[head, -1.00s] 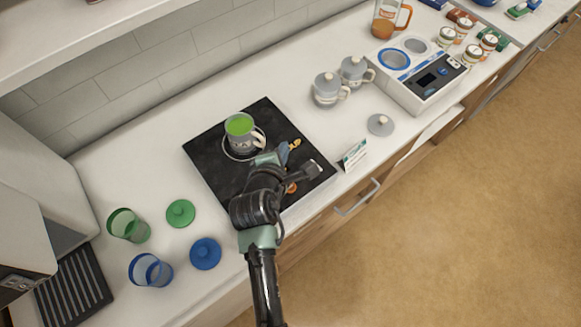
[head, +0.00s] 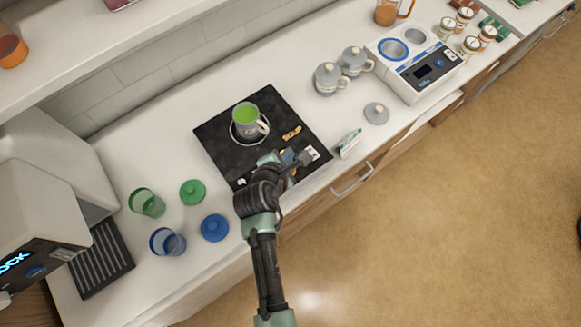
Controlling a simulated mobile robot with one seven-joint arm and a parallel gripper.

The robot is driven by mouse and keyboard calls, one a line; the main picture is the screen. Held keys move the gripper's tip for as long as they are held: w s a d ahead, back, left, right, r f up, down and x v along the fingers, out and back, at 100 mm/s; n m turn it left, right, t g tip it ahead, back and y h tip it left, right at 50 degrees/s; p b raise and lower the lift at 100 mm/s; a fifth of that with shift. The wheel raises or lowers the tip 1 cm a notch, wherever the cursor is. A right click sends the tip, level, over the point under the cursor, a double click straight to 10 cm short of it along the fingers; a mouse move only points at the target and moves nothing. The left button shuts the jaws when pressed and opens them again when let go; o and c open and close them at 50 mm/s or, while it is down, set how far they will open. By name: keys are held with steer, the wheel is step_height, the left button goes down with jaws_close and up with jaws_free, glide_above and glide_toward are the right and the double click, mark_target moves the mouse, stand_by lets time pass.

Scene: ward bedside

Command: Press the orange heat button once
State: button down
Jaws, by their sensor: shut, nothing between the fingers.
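The black hot plate (head: 215,140) lies on the white counter. A grey mug (head: 262,127) with green contents stands inside the ring on it. A yellow "SOUP" label (head: 291,133) lies to the right of the mug. The orange heat button (head: 294,171) shows only as a small sliver at the plate's front right, mostly hidden by my gripper. My gripper (head: 301,160) is shut and empty, low over the plate's front edge beside the button. I cannot tell whether it touches the button.
A green cup (head: 146,203), a blue cup (head: 167,242) and two lids stand left of my arm. Two lidded grey mugs (head: 328,79), a grey lid (head: 376,113), a small card (head: 349,143) and a white appliance (head: 408,92) stand to the right.

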steer(key=shift+f, duration=0.15)
step_height(320, 180, down, 7)
steer(key=b, duration=0.7)
steer(key=shift+f+b, duration=0.1)
steer(key=shift+b, duration=0.3)
steer(key=shift+f+b, duration=0.4)
steer(key=shift+f, duration=0.25)
stand_by(0.8)
steer(key=shift+f, duration=0.4)
steer(key=shift+f+b, duration=0.4)
steer(key=shift+f, duration=0.05)
stand_by(0.5)
steer(key=shift+r, duration=0.1)
steer(key=shift+r+p, duration=0.75)
steer(key=shift+p, duration=0.25)
steer(key=shift+r, duration=0.15)
